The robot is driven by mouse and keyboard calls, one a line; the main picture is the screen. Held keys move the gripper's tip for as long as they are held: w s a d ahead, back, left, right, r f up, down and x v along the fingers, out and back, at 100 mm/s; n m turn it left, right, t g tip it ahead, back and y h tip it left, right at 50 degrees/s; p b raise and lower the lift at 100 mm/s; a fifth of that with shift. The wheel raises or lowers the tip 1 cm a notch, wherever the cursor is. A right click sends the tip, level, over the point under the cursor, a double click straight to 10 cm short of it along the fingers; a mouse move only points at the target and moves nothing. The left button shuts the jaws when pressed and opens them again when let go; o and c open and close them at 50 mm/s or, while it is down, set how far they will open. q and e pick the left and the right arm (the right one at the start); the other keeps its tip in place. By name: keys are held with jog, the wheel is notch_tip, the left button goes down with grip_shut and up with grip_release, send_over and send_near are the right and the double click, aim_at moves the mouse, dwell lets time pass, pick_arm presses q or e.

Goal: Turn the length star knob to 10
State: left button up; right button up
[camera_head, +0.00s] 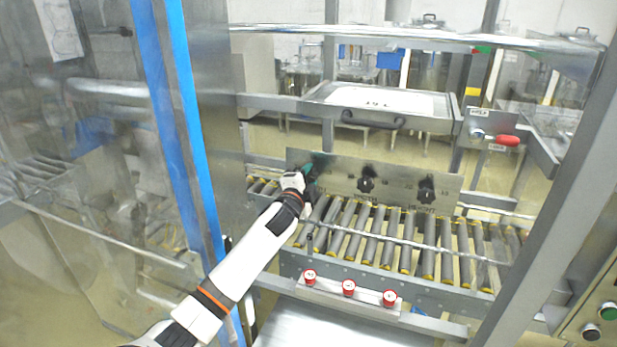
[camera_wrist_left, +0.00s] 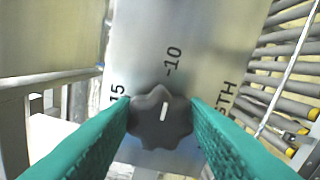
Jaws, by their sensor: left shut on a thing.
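The length star knob (camera_wrist_left: 160,118) is dark grey with a lobed rim and a short white mark. In the left wrist view the mark points upward, roughly toward the printed "10" (camera_wrist_left: 173,60); the "15" is at upper left. Part of the length label, "GTH", shows at the right. My left gripper (camera_head: 306,170) has its green fingers on both sides of the knob, shut on it. In the head view the gripper hides the knob at the left end of the metal panel (camera_head: 335,172). My right gripper is not in view.
Two more dark star knobs sit on the panel, a middle one (camera_head: 366,185) and the height one (camera_head: 426,190). A roller conveyor (camera_head: 390,240) runs below. A blue-edged frame post (camera_head: 190,120) stands left.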

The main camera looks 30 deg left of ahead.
pick_arm(q)
jog(key=shift+f+m, duration=0.1)
jog(key=shift+m, duration=0.2)
jog(key=o, duration=1)
jog(key=shift+c, duration=0.2)
jog(key=shift+s, duration=0.1)
jog(key=b+v, duration=0.2)
jog(key=v, duration=0.9)
jog(key=shift+s+b, duration=0.4)
